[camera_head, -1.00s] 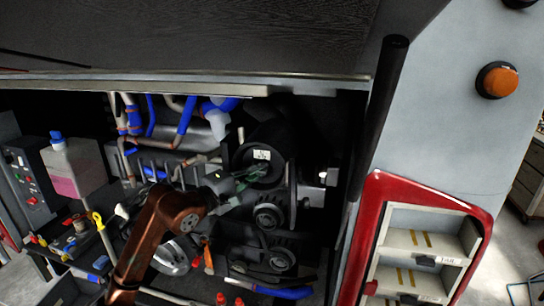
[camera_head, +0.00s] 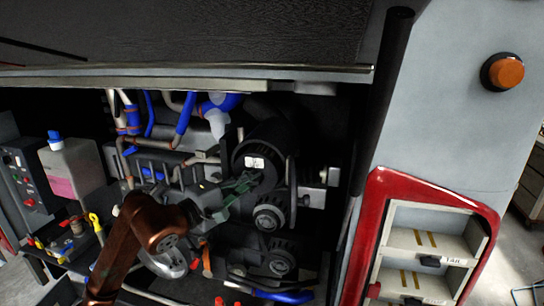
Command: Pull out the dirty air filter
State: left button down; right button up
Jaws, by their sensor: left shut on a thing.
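The dirty air filter (camera_head: 266,141) is a black cylinder with a small white label on its end, in the engine bay in the head view. It sticks out toward me from the dark housing behind it. My left gripper (camera_head: 241,186) is at the lower front edge of the filter's end, shut on it. The fingers look dark with a greenish tint, and the exact contact is hard to see. My copper-coloured left arm comes in from the lower left. My right gripper is not in view.
Pulleys (camera_head: 269,217) sit just below the filter, and blue hoses (camera_head: 185,112) run at its upper left. A raised dark panel (camera_head: 200,35) hangs above the bay. A dark post and a red-framed shelf unit (camera_head: 376,195) stand at the right.

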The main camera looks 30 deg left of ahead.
pick_arm(q)
jog(key=shift+s+d+b, duration=0.2)
jog(key=shift+s+b, duration=0.15)
jog(key=shift+s, duration=0.5)
jog(key=shift+s+d+b, duration=0.2)
jog(key=shift+s+b, duration=0.15)
jog(key=shift+s, duration=0.45)
jog(key=shift+s+d+b, duration=0.2)
jog(key=shift+s+b, duration=0.05)
jog(key=shift+s, duration=0.4)
jog(key=shift+s+d+b, duration=0.15)
jog(key=shift+s+b, duration=0.1)
jog(key=shift+s, duration=0.4)
jog(key=s+d+b, duration=0.1)
jog(key=s+b, duration=0.1)
jog(key=s, duration=0.5)
jog(key=shift+s+d, duration=0.35)
jog(key=shift+d, duration=0.05)
